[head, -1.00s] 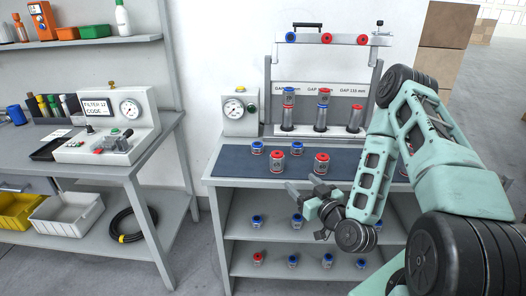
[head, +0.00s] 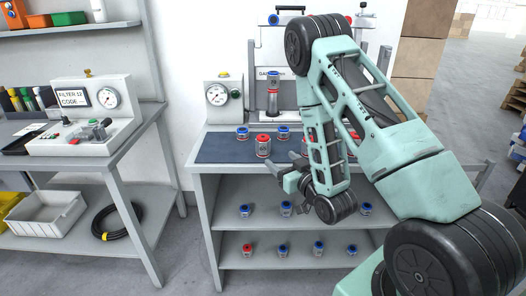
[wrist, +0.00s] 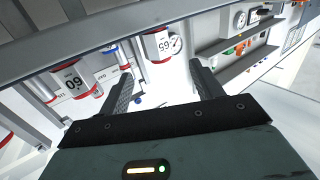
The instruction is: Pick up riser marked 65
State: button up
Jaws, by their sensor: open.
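The riser marked 65 is a clear-and-grey cylinder with red ends. It stands upright on the blue mat in the head view (head: 263,145), and its label shows upside down in the wrist view (wrist: 158,46). A similar red-ended riser marked 60 (wrist: 74,84) stands beside it in the wrist view; in the head view my arm mostly hides it. My gripper (head: 284,164) is open and empty at the mat's front edge, just right and in front of riser 65. In the wrist view its fingers (wrist: 163,82) are apart, with riser 65 beyond them, not between them.
Blue-capped risers (head: 242,133) stand behind on the blue mat (head: 215,149). A gap fixture holding a tall riser (head: 273,95) is at the back, partly behind my arm. A gauge box (head: 218,103) stands at the left. More risers (head: 286,208) stand on the shelves below.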

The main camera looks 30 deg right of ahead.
aim_at(266, 144)
jog(key=w, duration=0.5)
jog(key=w+r, duration=0.1)
jog(key=w, duration=0.1)
jog(key=shift+w+d, duration=0.2)
jog(key=shift+d, duration=0.05)
jog(key=shift+w+d+f+p, duration=0.1)
jog(key=shift+w+p, duration=0.1)
jog(key=shift+w, duration=0.85)
jog(key=shift+w+d+f+p, duration=0.1)
jog(key=shift+w+d+p, duration=0.1)
jog(key=shift+w, duration=0.85)
jog(key=shift+w+d+f+p, duration=0.1)
jog(key=shift+w+p, duration=0.1)
jog(key=shift+w, duration=0.85)
jog(key=c, duration=1.2)
